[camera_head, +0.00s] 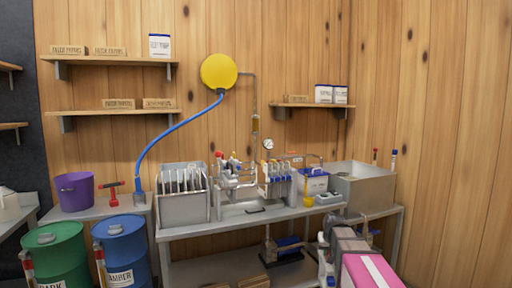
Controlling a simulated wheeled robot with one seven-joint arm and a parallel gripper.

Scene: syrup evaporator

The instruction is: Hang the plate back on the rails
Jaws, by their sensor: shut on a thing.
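The filter press (275,181) stands on the steel table, with several pale upright plates packed together near its right end. Its rails and their gaps are too small to make out. A grey bin (184,208) at the left end of the table holds several thin pale plates standing on edge. A grey and pink shape at the lower right, in front of the table, looks like part of my arm. I cannot make out my gripper's fingers there, or what lies between them. I cannot pick out a single loose plate.
At the left are a purple bucket (75,192), a green drum (56,255) and a blue drum (122,252). The table's front strip is mostly clear.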

